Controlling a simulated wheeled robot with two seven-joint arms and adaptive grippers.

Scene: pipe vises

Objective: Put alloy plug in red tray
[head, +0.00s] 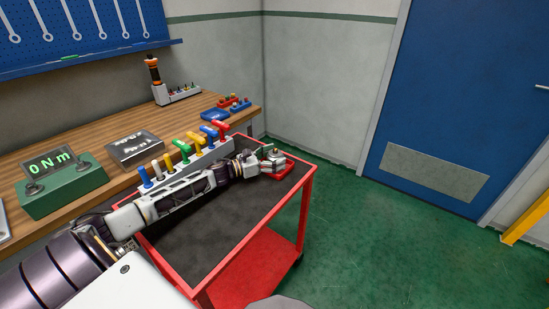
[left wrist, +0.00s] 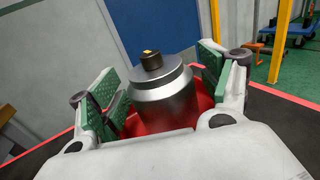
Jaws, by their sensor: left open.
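The alloy plug (left wrist: 165,98) is a silver metal cylinder with a stepped shoulder and a dark cap with a yellow mark. In the left wrist view it stands between the green-padded fingers of my left gripper (left wrist: 160,92), which is open, with gaps visible on both sides. The red tray (left wrist: 203,95) shows behind and around the plug; the plug's base is hidden by my gripper body. In the head view my left gripper (head: 268,160) is over the red tray (head: 288,172) at the far end of the cart. My right gripper is not in view.
The red cart (head: 305,205) has a dark top, mostly clear in front of my arm. Several coloured-handled valves (head: 185,150) stand in a row behind my arm. The wooden workbench (head: 75,140) holds a green torque display (head: 62,185), a blue tray (head: 215,115) and other fixtures.

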